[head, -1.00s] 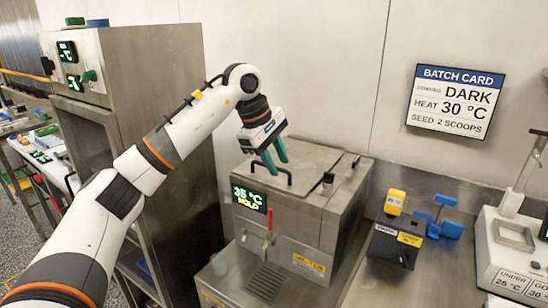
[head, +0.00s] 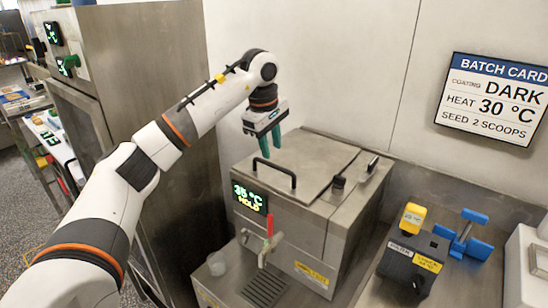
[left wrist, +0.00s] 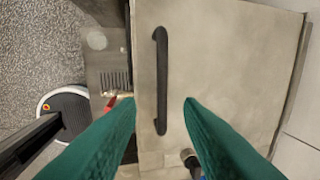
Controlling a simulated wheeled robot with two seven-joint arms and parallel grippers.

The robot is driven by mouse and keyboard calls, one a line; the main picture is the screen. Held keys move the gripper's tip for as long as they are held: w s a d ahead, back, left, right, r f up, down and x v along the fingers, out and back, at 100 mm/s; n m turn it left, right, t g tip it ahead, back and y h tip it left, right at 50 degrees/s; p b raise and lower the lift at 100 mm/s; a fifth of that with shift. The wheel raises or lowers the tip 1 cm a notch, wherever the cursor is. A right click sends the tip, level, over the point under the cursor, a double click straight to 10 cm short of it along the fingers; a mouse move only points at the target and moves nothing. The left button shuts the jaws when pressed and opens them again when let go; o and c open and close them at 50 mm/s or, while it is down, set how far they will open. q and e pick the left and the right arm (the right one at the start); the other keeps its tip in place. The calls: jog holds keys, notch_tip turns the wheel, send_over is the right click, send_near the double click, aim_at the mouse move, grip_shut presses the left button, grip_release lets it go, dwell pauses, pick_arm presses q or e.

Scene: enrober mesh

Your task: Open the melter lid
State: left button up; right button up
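The melter (head: 300,215) is a steel box with a green and yellow display reading 35 °C HOLD. Its flat lid (head: 310,160) is down and also fills most of the left wrist view (left wrist: 225,60). A black bar handle (head: 272,176) stands on the lid's near left edge. My left gripper (head: 270,146) has teal fingers, apart and empty, above the lid and just behind the handle in the head view. In the left wrist view the handle (left wrist: 161,80) appears between the open fingers (left wrist: 160,103), with no visible contact. My right gripper is not in view.
A red-handled tap (head: 268,245) is on the melter's front. Black fittings (head: 338,184) stand on top at the right. A black box with a yellow top (head: 412,217) and a blue item (head: 466,240) lie to the right. A tall steel cabinet (head: 150,70) stands at left.

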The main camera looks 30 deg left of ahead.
aim_at(274, 167)
pick_arm(q)
jog(key=f, duration=0.2)
jog(key=w+f, duration=0.1)
jog(key=f, duration=0.2)
jog(key=shift+w, duration=0.1)
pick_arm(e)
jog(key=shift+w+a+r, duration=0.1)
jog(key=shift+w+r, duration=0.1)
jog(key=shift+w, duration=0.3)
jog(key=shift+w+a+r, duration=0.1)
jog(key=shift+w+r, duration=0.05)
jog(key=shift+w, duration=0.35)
pick_arm(q)
jog(key=shift+d, duration=0.1)
grip_shut()
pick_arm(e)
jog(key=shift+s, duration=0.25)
